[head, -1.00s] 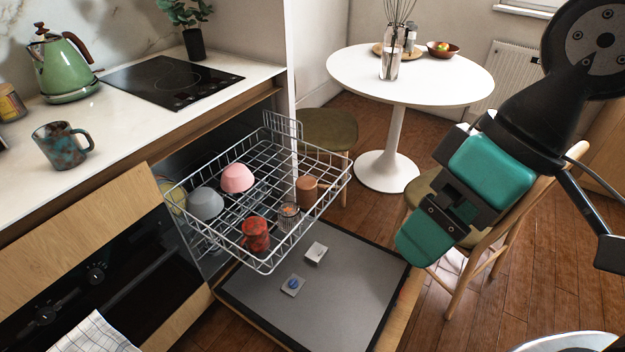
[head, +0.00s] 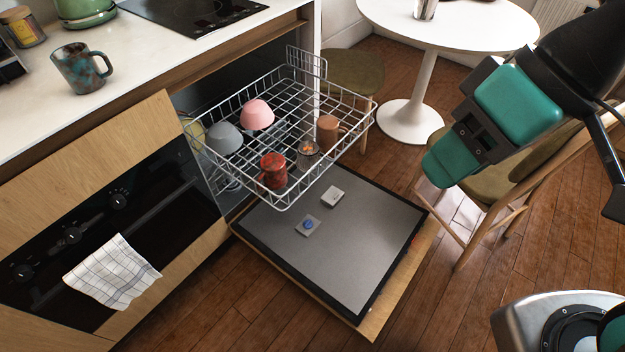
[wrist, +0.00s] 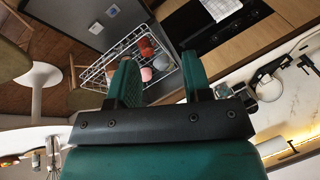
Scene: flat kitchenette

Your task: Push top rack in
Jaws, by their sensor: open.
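The top rack (head: 352,98) is a grey wire basket pulled out of the dishwasher over its lowered door (head: 352,254). It holds a pink bowl (head: 257,114), a grey bowl (head: 223,138), a red mug (head: 272,171), a brown mug (head: 327,131) and a small glass (head: 307,154). My gripper (head: 440,165) is green and black, to the right of the rack, apart from it and empty. The wrist view shows its two fingers (wrist: 160,82) spread apart, with the rack (wrist: 112,62) beyond them.
A chair (head: 500,185) stands below and behind my gripper, and a white round table (head: 450,22) is at the back. The oven (head: 105,215) with a checked towel (head: 112,272) is left of the dishwasher. Wooden floor (head: 430,300) is clear right of the door.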

